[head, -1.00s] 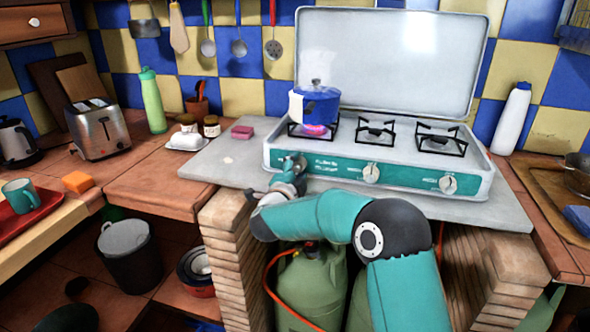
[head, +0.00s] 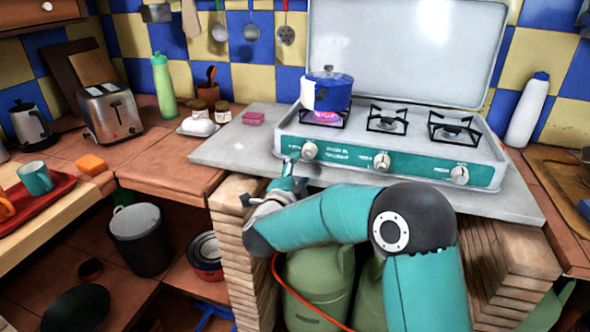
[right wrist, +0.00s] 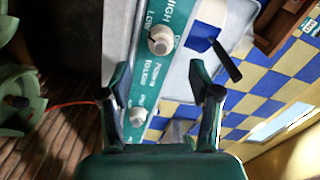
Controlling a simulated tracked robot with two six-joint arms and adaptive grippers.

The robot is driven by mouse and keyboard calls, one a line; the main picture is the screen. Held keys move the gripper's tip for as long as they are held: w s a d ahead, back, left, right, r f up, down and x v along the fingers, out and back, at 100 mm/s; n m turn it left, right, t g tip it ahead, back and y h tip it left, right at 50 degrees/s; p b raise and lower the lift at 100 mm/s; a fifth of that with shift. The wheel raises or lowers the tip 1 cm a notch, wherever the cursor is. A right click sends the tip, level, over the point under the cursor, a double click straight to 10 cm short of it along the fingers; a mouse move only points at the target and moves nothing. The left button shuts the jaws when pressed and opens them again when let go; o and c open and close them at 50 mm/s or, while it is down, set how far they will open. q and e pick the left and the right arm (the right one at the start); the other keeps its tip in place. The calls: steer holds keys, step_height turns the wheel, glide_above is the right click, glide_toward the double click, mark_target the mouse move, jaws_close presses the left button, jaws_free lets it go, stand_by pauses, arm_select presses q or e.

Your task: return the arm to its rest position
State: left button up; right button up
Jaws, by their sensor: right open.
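My right arm (head: 330,218) is teal with dark joints and reaches in from the lower right in the head view. Its gripper (head: 288,174) is just in front of the stove's left knob (head: 309,150), low and a little to its left. In the right wrist view the two fingers of the gripper (right wrist: 161,95) stand wide apart with nothing between them. A knob (right wrist: 160,40) shows beyond the fingers, clear of them. My left gripper is not in view.
The stove (head: 400,160) stands on a grey slab (head: 235,150) over brick piers (head: 238,260). A blue pot (head: 333,92) sits over a glowing burner. Green gas cylinders (head: 318,285) and an orange hose are below the arm. A toaster (head: 110,112) stands on the left counter.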

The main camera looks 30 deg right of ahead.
steer(key=a+f+n+y, duration=0.4)
steer(key=f+n, duration=0.1)
steer(key=f, duration=0.4)
steer(key=a+f+n+y, duration=0.4)
steer(key=f+n, duration=0.1)
steer(key=f, duration=0.5)
steer(key=s+a+f+n+g+y, duration=0.25)
steer(key=s+a+f+n, duration=0.2)
steer(key=s+f, duration=0.35)
steer(key=s+a+f+n+g+y, duration=0.2)
steer(key=s+a+f+n+y, duration=0.15)
steer(key=s+a+f, duration=0.45)
steer(key=s+a+f+n+g+y, duration=0.2)
steer(key=s+f+g, duration=0.15)
steer(key=s, duration=0.45)
steer(key=s+a+f+n+g+y, duration=0.1)
steer(key=s+f+n+g+y, duration=0.2)
steer(key=s, duration=0.5)
step_height(320, 180, up, 14)
steer(key=h+p, duration=0.1)
steer(key=p, duration=1.4)
steer(key=shift+w+m, duration=0.3)
steer(key=shift+m, duration=0.1)
